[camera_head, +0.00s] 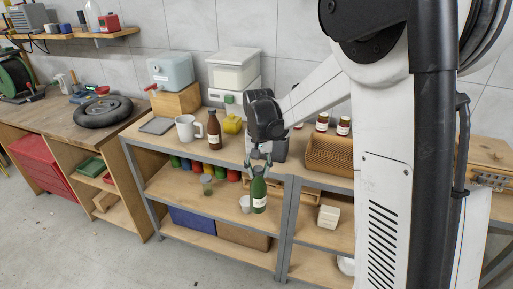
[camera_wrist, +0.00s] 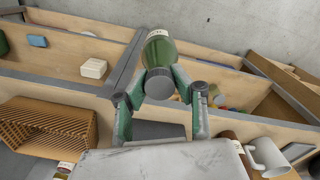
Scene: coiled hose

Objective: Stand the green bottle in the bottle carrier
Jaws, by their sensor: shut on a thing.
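The green bottle (camera_head: 259,196) with a pale label hangs roughly upright from my gripper (camera_head: 260,160), in front of the shelf unit. The fingers are shut around its neck. In the wrist view the bottle (camera_wrist: 159,51) points away, its dark cap between my gripper's fingers (camera_wrist: 160,86). A dark grey container (camera_head: 281,149) stands on the top shelf just behind my gripper, partly hidden. It also shows between the fingers in the wrist view (camera_wrist: 158,130). It may be the bottle carrier, but I cannot tell for sure.
A brown slatted basket (camera_head: 330,155) stands right of the dark container. Several coloured cans and a white cup (camera_head: 245,204) are on the shelf below.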

